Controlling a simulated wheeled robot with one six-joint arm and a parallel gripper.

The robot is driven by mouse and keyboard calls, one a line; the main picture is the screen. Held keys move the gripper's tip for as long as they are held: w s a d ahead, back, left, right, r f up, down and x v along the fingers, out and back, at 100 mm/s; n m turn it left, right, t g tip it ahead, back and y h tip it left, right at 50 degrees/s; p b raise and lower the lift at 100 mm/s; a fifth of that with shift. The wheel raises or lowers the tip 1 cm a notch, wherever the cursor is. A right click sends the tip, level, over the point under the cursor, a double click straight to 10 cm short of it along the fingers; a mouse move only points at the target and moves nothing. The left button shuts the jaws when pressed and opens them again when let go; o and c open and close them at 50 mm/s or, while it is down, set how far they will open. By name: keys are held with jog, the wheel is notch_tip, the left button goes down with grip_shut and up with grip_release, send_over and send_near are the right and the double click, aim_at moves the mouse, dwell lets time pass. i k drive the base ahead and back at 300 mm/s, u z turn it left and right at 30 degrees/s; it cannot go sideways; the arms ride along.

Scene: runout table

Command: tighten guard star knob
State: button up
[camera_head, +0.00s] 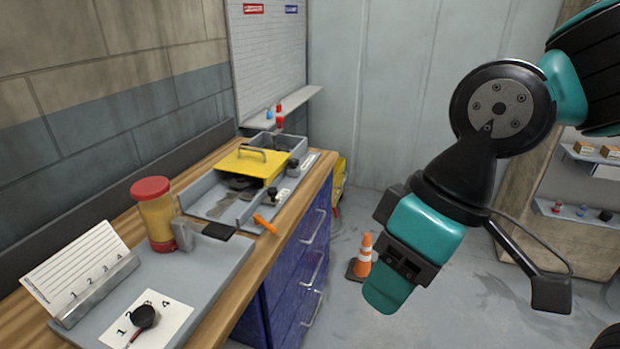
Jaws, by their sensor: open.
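A yellow guard (243,166) with a handle on top sits over a grey tray-like machine bed (213,191) on the wooden bench. A small dark knob (268,193) stands on the bed's right side, near the guard's front corner; its star shape is too small to make out. Another small dark knob-like part (293,166) is farther back on that side. My gripper (389,288) hangs open and empty in the air, right of the bench and well apart from the guard and knobs. Its fingers are seen at a steep angle and partly hide each other.
A red-lidded jar (154,213), numbered cards (80,266) and a black round-headed tool (144,317) are nearer. Blue drawers (297,262) are below. A traffic cone (363,256) stands on the floor.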

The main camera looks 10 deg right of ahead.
aim_at(293, 161)
jog(key=u, duration=0.1)
jog(key=k, duration=0.45)
jog(key=z, duration=1.2)
jog(key=i, duration=1.35)
jog(key=u, duration=0.65)
jog(key=i, duration=0.6)
jog(key=u, duration=0.55)
